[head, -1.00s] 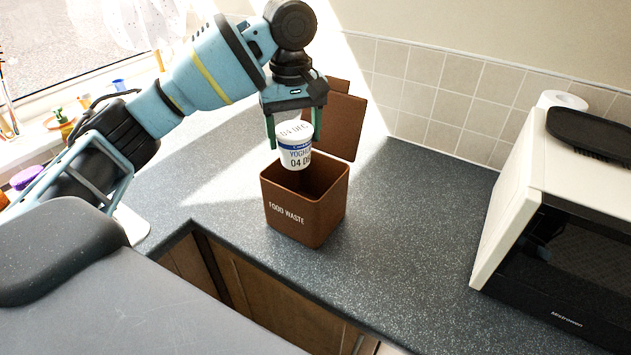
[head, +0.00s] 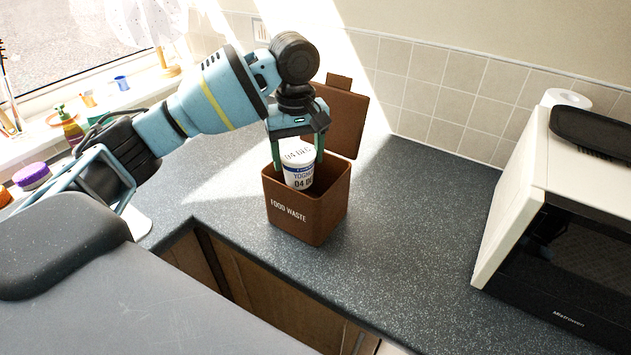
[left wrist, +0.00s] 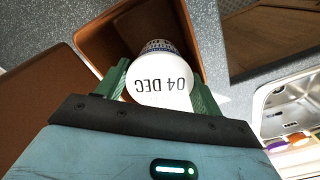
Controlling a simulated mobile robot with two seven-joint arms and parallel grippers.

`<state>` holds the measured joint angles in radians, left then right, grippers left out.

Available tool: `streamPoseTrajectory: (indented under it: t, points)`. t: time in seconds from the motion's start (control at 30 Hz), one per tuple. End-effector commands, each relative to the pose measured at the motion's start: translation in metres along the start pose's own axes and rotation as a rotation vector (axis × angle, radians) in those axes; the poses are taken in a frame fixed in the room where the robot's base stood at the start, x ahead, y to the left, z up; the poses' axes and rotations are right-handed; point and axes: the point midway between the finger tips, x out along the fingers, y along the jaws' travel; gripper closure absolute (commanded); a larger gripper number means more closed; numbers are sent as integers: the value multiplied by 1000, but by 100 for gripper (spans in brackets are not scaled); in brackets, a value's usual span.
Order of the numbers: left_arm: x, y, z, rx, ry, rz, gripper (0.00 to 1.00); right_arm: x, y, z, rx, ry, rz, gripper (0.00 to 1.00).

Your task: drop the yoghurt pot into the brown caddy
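The yoghurt pot (head: 298,178), white with a blue band and "04 DEC" on its lid, is upright between the fingers of my left gripper (head: 298,150). The left wrist view shows its lid (left wrist: 160,82) with a green finger against each side. The brown caddy (head: 328,212), marked "FOOD WASTE", stands open on the worktop, its lid (head: 345,120) tipped back behind it. The pot is at the caddy's mouth, its lower part seemingly inside the opening; its base is hidden. My right gripper is not in view.
A microwave (head: 560,270) with a black tray (head: 592,130) on top stands at the right. The grey worktop (head: 410,240) between it and the caddy is clear. A tiled wall (head: 445,95) is behind. Small bottles and cups line the windowsill at the left.

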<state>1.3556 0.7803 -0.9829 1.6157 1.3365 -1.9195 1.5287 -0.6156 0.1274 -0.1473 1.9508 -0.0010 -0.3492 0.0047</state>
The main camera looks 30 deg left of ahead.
Motion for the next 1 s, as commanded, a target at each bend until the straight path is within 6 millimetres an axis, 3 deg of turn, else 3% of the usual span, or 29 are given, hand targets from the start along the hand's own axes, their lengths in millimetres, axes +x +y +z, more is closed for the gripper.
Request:
streamPoseTrajectory:
  t: [0.03,0.17,0.53,0.83,1.0]
  points:
    - [-1,0,0,0,1,1,27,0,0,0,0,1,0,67]
    - [0,0,0,0,0,1,10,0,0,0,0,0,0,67]
    - [-6,1,0,0,0,2,9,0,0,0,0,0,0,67]
    - [-54,0,-1,-1,4,3,9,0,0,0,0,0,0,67]
    - [-70,0,0,-1,2,2,9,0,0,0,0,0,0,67]
